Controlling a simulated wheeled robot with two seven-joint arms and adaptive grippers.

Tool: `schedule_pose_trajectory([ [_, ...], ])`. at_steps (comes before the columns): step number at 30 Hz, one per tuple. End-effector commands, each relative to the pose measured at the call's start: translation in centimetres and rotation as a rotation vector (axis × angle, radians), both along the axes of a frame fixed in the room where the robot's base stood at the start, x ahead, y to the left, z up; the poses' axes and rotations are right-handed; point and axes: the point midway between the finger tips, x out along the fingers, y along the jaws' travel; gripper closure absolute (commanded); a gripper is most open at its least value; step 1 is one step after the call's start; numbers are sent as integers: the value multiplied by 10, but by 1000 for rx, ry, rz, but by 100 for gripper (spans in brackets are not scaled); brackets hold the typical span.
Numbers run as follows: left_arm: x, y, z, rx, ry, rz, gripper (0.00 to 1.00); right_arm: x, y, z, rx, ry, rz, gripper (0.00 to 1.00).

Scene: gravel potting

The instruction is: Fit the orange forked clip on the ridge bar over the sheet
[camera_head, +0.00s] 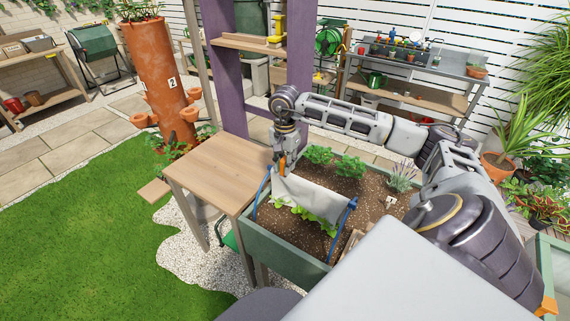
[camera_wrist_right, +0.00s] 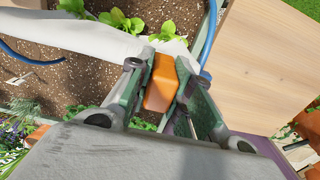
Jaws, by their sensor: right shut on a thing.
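My right gripper (camera_head: 283,165) reaches over the back left end of the planter and points down. It is shut on the orange forked clip (camera_wrist_right: 160,83), which shows between the fingers in the right wrist view; the clip (camera_head: 283,169) is small in the head view. The white sheet (camera_head: 312,193) hangs over a ridge bar between blue hoops (camera_head: 351,204). The clip is at the sheet's left end, close to the ridge; I cannot tell whether it touches. The bar itself is hidden under the sheet. My left gripper is not in view.
The green planter (camera_head: 283,250) holds soil, seedlings and leafy plants (camera_head: 349,167). A bare wooden table (camera_head: 220,172) adjoins its left side. A purple post frame (camera_head: 228,100) stands behind. Lavender (camera_head: 402,174) grows at the planter's right.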

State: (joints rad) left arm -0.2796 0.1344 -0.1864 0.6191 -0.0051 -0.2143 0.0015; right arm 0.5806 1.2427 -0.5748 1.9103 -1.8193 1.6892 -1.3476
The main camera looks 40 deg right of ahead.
Motion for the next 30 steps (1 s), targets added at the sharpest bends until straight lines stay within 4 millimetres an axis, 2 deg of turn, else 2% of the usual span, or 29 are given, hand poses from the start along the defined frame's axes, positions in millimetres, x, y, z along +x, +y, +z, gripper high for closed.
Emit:
schedule_pose_trajectory([
  [18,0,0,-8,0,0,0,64,0,0,-10,0,1,0,96],
  [19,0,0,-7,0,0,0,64,0,0,-10,0,1,0,77],
  [24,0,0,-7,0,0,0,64,0,0,-9,0,1,0,55],
  [30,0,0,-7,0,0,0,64,0,0,-9,0,0,0,54],
])
